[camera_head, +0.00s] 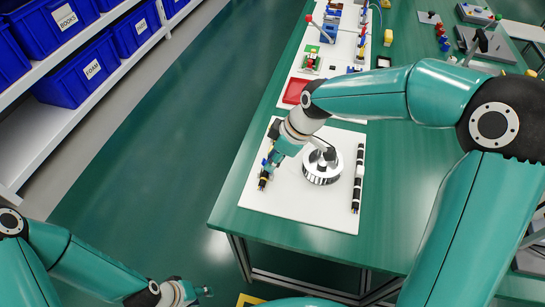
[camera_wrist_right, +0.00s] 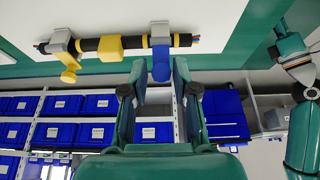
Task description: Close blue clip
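The blue clip (camera_wrist_right: 161,63) sits on a black-and-yellow cable (camera_wrist_right: 135,43) in the right wrist view, its blue lever hanging from a grey mount. My right gripper (camera_wrist_right: 160,78) is open, its two fingers on either side of the lever's lower end; contact is not clear. In the head view, my right gripper (camera_head: 272,160) is over the cable at the white board's left side and hides part of it. My left gripper (camera_head: 198,293) is low at the left, away from the table; its finger opening is unclear.
A second clip with a yellow lever (camera_wrist_right: 69,62) is on the same cable. Shelves with blue bins (camera_head: 72,72) stand left across open floor.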

